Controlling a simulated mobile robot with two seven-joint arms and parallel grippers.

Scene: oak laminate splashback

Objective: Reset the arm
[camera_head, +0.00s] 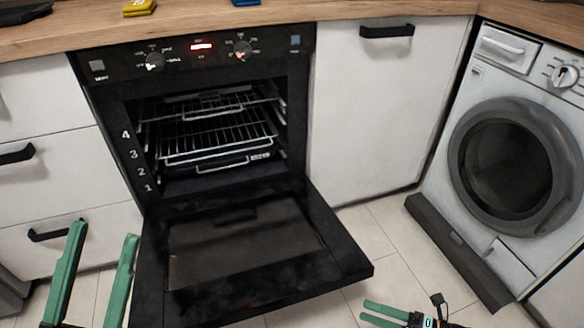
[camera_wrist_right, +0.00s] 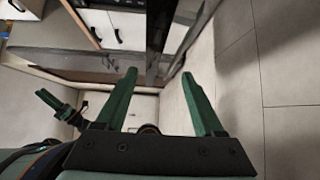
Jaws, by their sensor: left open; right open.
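My left gripper (camera_head: 92,278) is at the lower left of the head view, its two green fingers spread apart with nothing between them. It stands left of the lowered oven door and in front of the drawers. My right gripper (camera_head: 384,313) is low at the bottom of the head view, right of the oven door and above the floor tiles. In the right wrist view its green fingers (camera_wrist_right: 160,90) are wide apart and empty.
The oven (camera_head: 210,110) is open, with wire racks (camera_head: 215,140) inside. Its black door (camera_head: 250,250) hangs down and juts out between my grippers. A washing machine (camera_head: 515,150) stands at the right. Tiled floor (camera_head: 375,235) is clear between them.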

